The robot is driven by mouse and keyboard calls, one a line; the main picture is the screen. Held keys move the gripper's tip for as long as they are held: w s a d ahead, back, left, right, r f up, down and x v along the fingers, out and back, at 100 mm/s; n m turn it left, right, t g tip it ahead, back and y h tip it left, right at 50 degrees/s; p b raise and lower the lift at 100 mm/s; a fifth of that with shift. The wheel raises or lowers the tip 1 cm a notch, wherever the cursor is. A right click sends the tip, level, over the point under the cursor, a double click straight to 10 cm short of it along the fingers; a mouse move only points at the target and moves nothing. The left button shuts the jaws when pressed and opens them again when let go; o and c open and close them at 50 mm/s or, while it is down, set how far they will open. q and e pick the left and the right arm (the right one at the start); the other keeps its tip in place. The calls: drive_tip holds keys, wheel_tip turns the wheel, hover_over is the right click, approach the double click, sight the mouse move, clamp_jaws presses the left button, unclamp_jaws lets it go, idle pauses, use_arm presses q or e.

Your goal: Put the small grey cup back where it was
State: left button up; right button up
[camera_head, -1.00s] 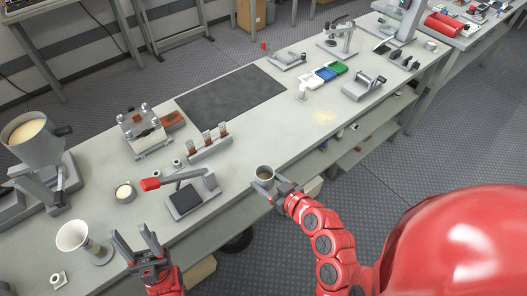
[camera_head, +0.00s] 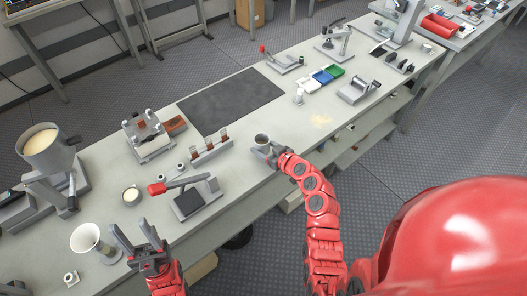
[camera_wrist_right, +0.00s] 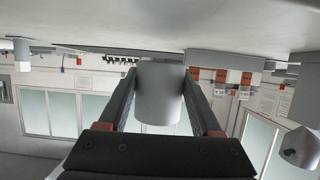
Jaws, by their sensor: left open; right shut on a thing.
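The small grey cup (camera_head: 262,141) is upright at the front edge of the bench, beside the rack of tubes. My right gripper (camera_head: 270,151) is shut on it from the front side. In the right wrist view the cup (camera_wrist_right: 160,92) sits between the two fingers, close to the bench top, which shows along the top of that picture. I cannot tell whether its base touches the bench.
A tube rack (camera_head: 211,149) and a red-handled lever device (camera_head: 190,198) stand left of the grey cup. A dark mat (camera_head: 231,101) lies behind. Coloured trays (camera_head: 322,76) and a clamp device (camera_head: 357,89) stand further right.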

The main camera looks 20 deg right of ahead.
wheel_tip(320, 180, down, 3)
drive_tip(key=shift+p, duration=0.4)
drive_tip(key=shift+f, duration=0.2)
drive_tip(key=shift+f+b, duration=0.15)
drive_tip(key=shift+b, duration=0.2)
drive_tip(key=o, duration=1.5)
